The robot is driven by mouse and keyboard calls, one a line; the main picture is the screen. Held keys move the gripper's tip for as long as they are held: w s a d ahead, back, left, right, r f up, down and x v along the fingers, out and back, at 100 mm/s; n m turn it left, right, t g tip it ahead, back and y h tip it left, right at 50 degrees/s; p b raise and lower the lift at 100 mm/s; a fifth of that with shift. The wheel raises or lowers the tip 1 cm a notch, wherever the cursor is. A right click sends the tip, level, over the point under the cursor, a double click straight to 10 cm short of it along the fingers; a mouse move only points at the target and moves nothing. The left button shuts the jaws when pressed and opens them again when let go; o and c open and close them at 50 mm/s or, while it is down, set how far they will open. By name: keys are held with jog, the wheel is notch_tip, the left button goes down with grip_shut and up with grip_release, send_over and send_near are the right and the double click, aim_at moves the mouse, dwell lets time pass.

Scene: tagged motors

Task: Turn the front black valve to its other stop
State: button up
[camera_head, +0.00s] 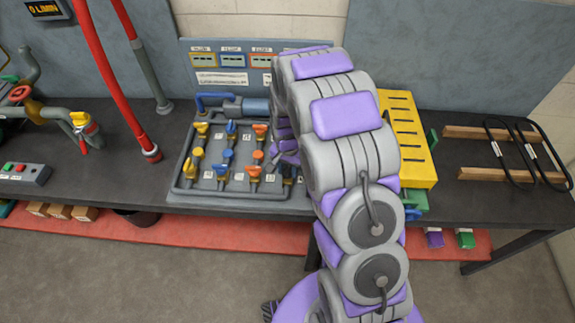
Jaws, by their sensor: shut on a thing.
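The valve board (228,193) sits on the dark bench, with rows of yellow, blue and orange valves. My gripper (286,160) reaches down over the board's right side, at the front right corner. It is shut on what appears to be the front black valve (288,172), of which only a small dark part shows. My arm and gripper hide most of that valve, its handle angle and the rest of the right column.
Left of the board stand a red hose (103,75) and a grey button box (22,177). A yellow slotted block (408,140) stands right, behind my arm. Black loops lie on wooden bars (482,174) further right. A panel with gauges (222,60) rises behind the board.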

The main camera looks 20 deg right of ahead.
aim_at(287, 168)
jog(key=m+p, duration=0.4)
jog(key=m, duration=0.3)
jog(key=shift+r+p, duration=0.15)
jog(key=shift+p, duration=0.2)
jog(key=m+p, duration=0.2)
jog(key=m, duration=0.2)
jog(key=shift+w+m+p, duration=0.1)
jog(key=shift+m+p, duration=0.2)
jog(key=shift+p, duration=0.05)
jog(key=shift+m+p, duration=0.7)
jog(key=shift+m, duration=0.8)
jog(key=o, duration=1.1)
jog(key=shift+c, duration=0.2)
jog(key=shift+a, duration=0.1)
notch_tip(287, 168, up, 17)
jog(key=shift+p, duration=0.45)
